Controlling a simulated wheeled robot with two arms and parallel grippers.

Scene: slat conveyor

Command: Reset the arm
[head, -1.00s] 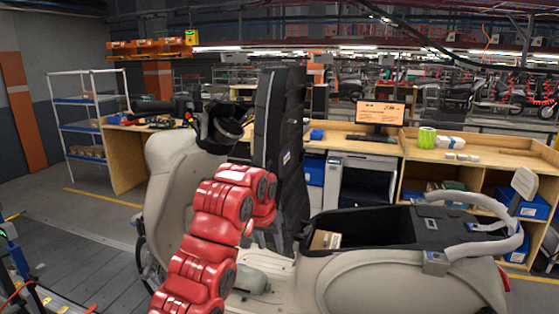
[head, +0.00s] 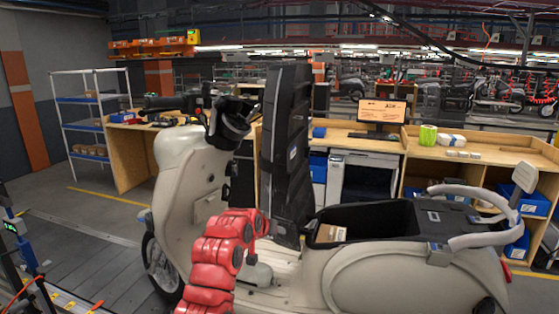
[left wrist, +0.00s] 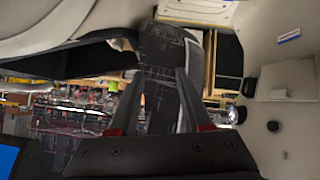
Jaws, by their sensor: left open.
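My left gripper (left wrist: 158,76) is open in the left wrist view. Its two dark fingers stand apart with nothing held between them. Behind them is a dark panel that seems to be part of the raised seat. In the head view my red arm rises from the bottom in front of the scooter (head: 365,280), and its gripper is hidden there. The beige scooter body also shows in the left wrist view (left wrist: 288,105). The tall black seat (head: 285,150) stands upright. My right gripper is in neither view.
The seat's open storage bin holds a small cardboard box (head: 330,233). Black handlebars (head: 230,122) are left of the seat. A wooden workbench (head: 350,142) with a monitor (head: 381,113) stands behind. A shelf rack (head: 92,127) is at the back left, with clear floor near it.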

